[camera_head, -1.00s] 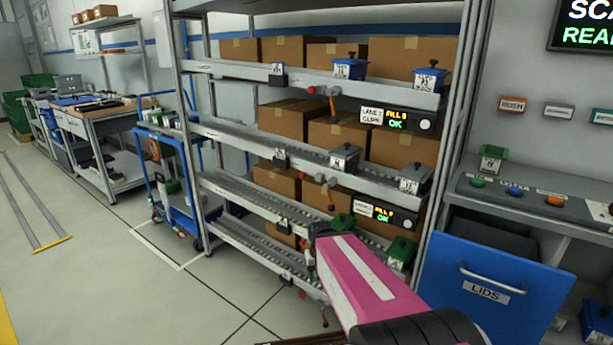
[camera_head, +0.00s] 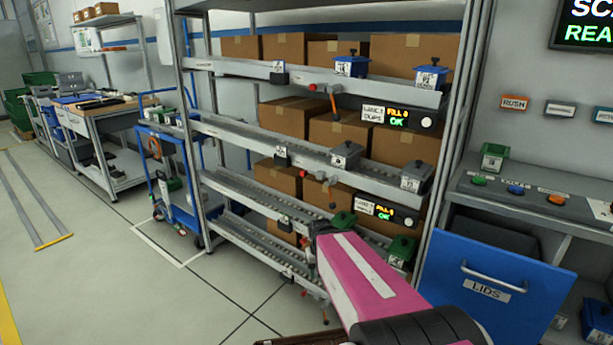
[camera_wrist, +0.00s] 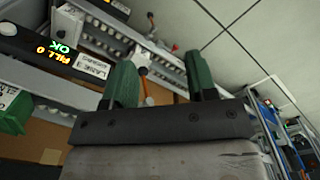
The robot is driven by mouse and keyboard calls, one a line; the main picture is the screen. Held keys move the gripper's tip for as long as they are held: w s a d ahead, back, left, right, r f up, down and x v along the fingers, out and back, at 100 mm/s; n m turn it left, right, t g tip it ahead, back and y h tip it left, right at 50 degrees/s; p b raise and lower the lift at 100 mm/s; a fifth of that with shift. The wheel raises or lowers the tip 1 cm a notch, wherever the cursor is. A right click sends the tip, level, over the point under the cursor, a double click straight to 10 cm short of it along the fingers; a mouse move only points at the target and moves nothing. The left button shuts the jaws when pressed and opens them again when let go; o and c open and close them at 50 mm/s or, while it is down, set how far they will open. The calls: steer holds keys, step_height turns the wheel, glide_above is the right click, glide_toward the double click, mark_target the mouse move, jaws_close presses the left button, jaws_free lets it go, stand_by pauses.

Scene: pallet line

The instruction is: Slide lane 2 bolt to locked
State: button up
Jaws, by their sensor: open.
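A flow rack (camera_head: 318,155) with sloping lanes stands ahead in the head view. Its rails carry small levers, one with an orange handle (camera_head: 333,98) on the upper rail and another lever (camera_head: 331,192) lower down. Lane displays, an upper one (camera_head: 398,117) and a lower one (camera_head: 387,212), show green OK; their lane names are too small to read surely. My gripper (camera_wrist: 160,64) is open and empty, its green fingers apart. A lever with an orange joint (camera_wrist: 143,71) shows between and beyond the fingers in the wrist view. Which bolt is lane 2's, I cannot tell.
Cardboard boxes (camera_head: 339,130) fill the lanes. Small lidded bins, one blue (camera_head: 350,66) and one green (camera_head: 402,250), sit along the rails. A blue LIDS drawer (camera_head: 492,291) is right of the rack; a blue cart (camera_head: 168,180) is left.

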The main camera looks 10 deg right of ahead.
steer(key=w, duration=0.1)
steer(key=n+t+h, duration=0.4)
steer(key=t+h, duration=0.3)
steer(key=h, duration=0.9)
glide_toward(301, 174)
steer(key=x, duration=1)
steer(key=shift+w+d, duration=0.15)
steer(key=shift+d, duration=0.15)
